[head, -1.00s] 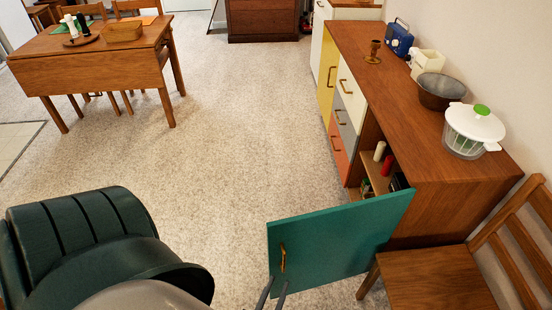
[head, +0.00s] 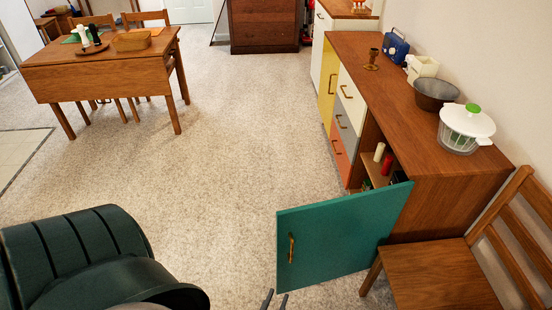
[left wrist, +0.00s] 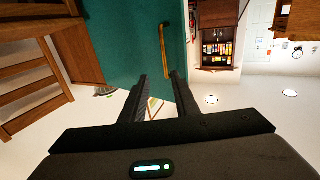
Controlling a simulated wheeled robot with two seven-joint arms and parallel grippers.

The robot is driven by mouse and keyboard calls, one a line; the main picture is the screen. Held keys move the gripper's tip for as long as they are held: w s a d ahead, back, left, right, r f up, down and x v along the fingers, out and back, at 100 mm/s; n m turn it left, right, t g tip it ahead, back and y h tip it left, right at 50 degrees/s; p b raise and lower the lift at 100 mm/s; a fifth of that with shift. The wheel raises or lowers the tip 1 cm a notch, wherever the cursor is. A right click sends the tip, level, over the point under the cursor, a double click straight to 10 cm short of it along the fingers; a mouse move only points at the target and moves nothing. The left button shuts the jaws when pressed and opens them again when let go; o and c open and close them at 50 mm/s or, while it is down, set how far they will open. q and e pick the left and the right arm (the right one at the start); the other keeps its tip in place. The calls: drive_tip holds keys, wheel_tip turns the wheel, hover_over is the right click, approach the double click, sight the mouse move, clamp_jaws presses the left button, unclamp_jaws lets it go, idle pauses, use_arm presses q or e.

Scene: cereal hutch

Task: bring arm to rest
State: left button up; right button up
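My left gripper (head: 275,298) shows at the bottom edge of the head view, only its two fingertips in sight. In the left wrist view its two dark fingers (left wrist: 158,92) stand apart with nothing between them, so it is open and empty. The teal cabinet door (head: 340,235) stands open, swung out from the sideboard. Its brass handle (head: 291,248) is above the fingertips in the head view and apart from them. The handle also shows in the left wrist view (left wrist: 163,48), beyond the fingers. My right gripper is in neither view.
The sideboard (head: 440,200) carries a salad spinner (head: 466,130), a dark bowl (head: 436,92) and other items. A wooden chair (head: 440,275) stands close by the open door. A drop-leaf table (head: 100,82) is at the far left. The carpet between is clear.

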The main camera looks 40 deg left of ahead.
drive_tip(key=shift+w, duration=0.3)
